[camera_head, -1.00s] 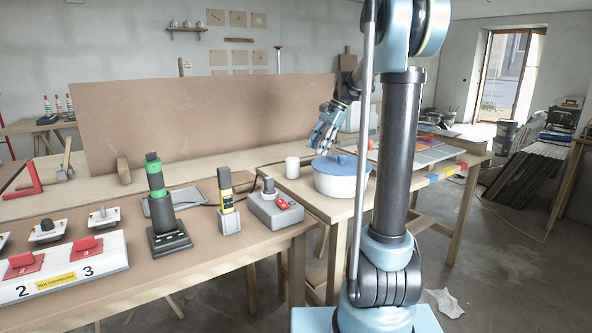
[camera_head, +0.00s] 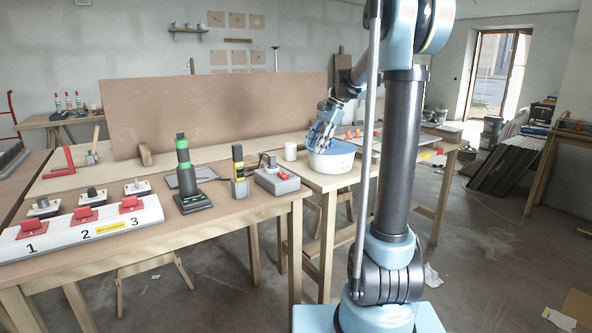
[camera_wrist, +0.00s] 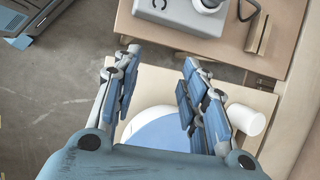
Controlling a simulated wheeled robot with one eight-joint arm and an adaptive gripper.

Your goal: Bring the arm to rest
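My gripper (camera_head: 323,136) hangs from my arm at the centre of the head view, in front of and above a white pot (camera_head: 331,163) with a blue lid. In the wrist view my gripper (camera_wrist: 161,60) has its two blue fingers well apart, with nothing between them. Part of the pot's blue lid (camera_wrist: 168,142) and white rim shows below and beyond the fingers. Whether the gripper touches the pot cannot be told from the head view.
A white cup (camera_head: 290,152) stands left of the pot.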

